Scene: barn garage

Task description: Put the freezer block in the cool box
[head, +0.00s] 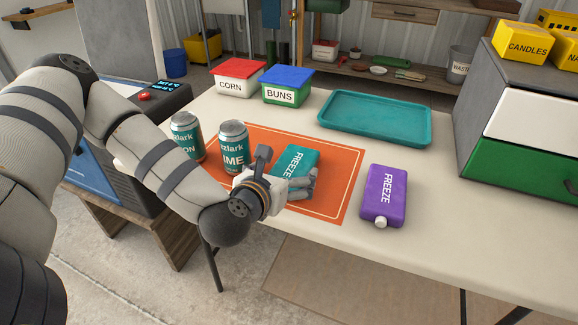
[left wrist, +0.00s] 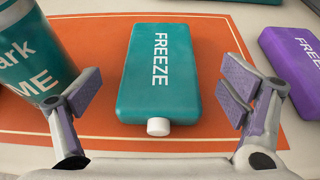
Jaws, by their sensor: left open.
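A teal freezer block (head: 298,158) marked FREEZE lies flat on an orange mat (head: 341,190) on the table. In the left wrist view the teal block (left wrist: 158,80) lies between the fingers, its white cap toward me. My left gripper (head: 286,168) is open, one finger on each side of the block with gaps. In the left wrist view the gripper (left wrist: 160,94) holds nothing. A dark and blue box (head: 163,104) with a lit display and red button stands at the left, partly hidden by my arm. It may be the cool box; I cannot tell whether it is open.
A purple freezer block (head: 384,194) lies right of the mat. Two teal cans (head: 233,147) (head: 187,136) stand left of the gripper. CORN (head: 237,79) and BUNS (head: 287,86) boxes and a teal tray (head: 375,117) stand behind. The table's front right is clear.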

